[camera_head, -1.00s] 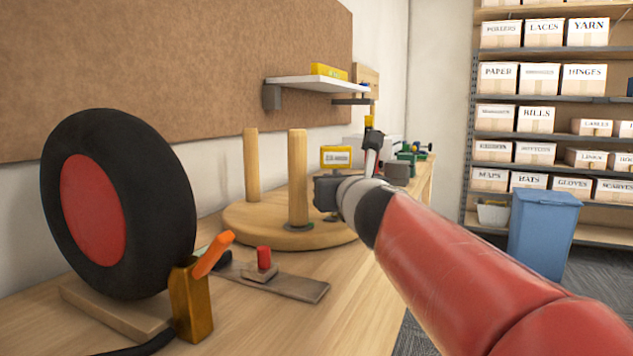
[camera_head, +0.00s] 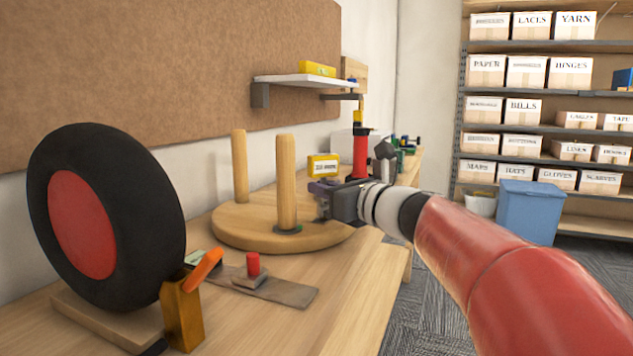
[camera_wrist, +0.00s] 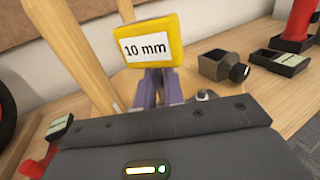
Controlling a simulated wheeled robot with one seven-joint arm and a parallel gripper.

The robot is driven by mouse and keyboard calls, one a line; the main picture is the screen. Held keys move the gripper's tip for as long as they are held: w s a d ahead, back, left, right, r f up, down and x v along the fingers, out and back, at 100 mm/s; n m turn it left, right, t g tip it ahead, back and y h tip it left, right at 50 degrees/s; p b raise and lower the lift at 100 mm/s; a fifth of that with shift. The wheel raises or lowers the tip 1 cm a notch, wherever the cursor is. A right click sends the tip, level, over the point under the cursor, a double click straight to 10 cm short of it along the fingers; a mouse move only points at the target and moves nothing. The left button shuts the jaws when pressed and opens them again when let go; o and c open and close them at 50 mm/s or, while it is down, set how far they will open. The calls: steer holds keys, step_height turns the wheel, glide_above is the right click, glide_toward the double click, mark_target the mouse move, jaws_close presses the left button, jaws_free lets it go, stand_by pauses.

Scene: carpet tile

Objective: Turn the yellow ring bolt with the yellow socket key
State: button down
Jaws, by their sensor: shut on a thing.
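The yellow socket key (camera_head: 323,166) has a block-like yellow handle with a white label. In the wrist view the key (camera_wrist: 166,28) reads "10 mm" and stands up between my purple fingers. My gripper (camera_head: 324,186) is shut on it, in front of the round wooden base, above the bench. The gripper's fingers (camera_wrist: 158,88) also show in the wrist view. The key's socket end is hidden. I cannot make out the yellow ring bolt for certain; a yellow piece (camera_head: 359,116) tops a red post behind my gripper.
A round wooden base (camera_head: 235,232) with two posts stands left of my gripper. A black wheel with a red hub (camera_head: 82,215) and an orange-handled block (camera_head: 183,315) are nearer left. A dark block with a hole (camera_wrist: 218,66) lies beyond the key. The front right bench is clear.

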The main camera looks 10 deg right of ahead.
steer(key=shift+w+n+g+y+p, duration=0.1)
steer(key=shift+n+g+y+p, duration=1.3)
steer(key=shift+y, duration=0.6)
steer(key=shift+d+n+g+y+p, duration=0.1)
steer(key=shift+n+g+y+p, duration=0.65)
steer(key=shift+n+g, duration=0.3)
steer(key=shift+n+g+y+p, duration=0.75)
steer(key=shift+g+p, duration=0.2)
steer(key=shift+g, duration=0.3)
steer(key=shift+w+f+n+g+y, duration=0.15)
steer(key=shift+n+g+y, duration=0.25)
steer(key=shift+n+g, duration=0.4)
steer(key=shift+d+n+g+y, duration=0.1)
steer(key=shift+n+g+y, duration=0.3)
steer(key=shift+g, duration=0.6)
steer(key=n+g, duration=0.2)
steer(key=g, duration=0.1)
steer(key=n+g, duration=0.2)
steer(key=g, duration=0.2)
steer(key=shift+n, duration=0.4)
steer(key=shift+n+g, duration=1.1)
steer(key=shift+g, duration=0.7)
steer(key=shift+m+t+b, duration=0.4)
steer(key=shift+t+b, duration=0.3)
steer(key=shift+b, duration=0.1)
